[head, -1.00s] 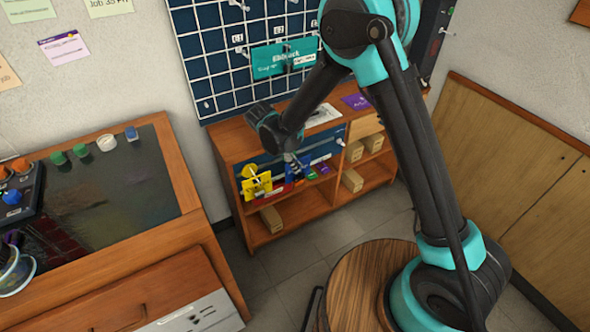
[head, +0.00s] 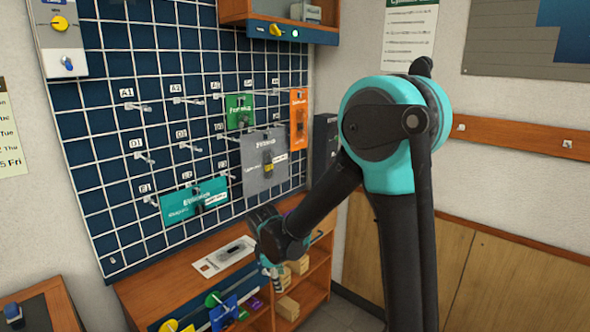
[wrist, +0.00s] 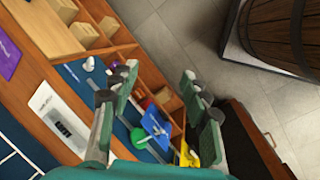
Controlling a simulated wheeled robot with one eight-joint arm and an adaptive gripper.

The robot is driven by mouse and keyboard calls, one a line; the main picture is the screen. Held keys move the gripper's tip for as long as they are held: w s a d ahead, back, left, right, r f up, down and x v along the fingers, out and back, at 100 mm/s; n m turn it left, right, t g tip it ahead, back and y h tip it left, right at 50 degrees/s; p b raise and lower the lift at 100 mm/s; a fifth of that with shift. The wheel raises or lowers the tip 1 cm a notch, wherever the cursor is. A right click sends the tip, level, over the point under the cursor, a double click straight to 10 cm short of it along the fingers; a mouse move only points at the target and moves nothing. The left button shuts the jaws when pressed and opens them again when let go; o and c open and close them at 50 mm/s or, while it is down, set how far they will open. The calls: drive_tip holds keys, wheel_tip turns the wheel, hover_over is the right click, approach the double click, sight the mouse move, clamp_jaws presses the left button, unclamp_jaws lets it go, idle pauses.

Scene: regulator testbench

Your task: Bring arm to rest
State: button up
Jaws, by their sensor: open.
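My arm (head: 405,220) rises from the bottom of the head view, bends at a teal and black elbow, and reaches down to the left. My gripper (head: 270,270) hangs at its end, in front of the low wooden shelf's upper part. In the wrist view my gripper (wrist: 158,76) shows two fingers spread apart with nothing between them. Beyond the fingers are a blue card (wrist: 155,124), a green knob (wrist: 138,137) and a yellow piece (wrist: 188,154). I cannot tell how far off they are.
The low wooden shelf (head: 150,287) holds small boxes and coloured pieces. Behind it stands a blue pegboard (head: 110,205) with pegs and several coloured cards. A wall cabinet (head: 245,10) hangs above. A wooden barrel (wrist: 285,30) stands at the wrist view's upper right. Grey floor (wrist: 190,30) is clear.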

drive_tip(key=s+d+m, duration=0.7)
drive_tip(key=d+m, duration=0.1)
drive_tip(key=d, duration=0.4)
drive_tip(key=s+d+m+t+y, duration=0.1)
drive_tip(key=s+d+m, duration=0.6)
drive_tip(key=d, duration=0.5)
drive_tip(key=r+m, duration=0.1)
drive_tip(key=m, duration=0.1)
drive_tip(key=shift+d+m+t+y, duration=0.15)
drive_tip(key=shift+m+t+y, duration=0.15)
idle(0.4)
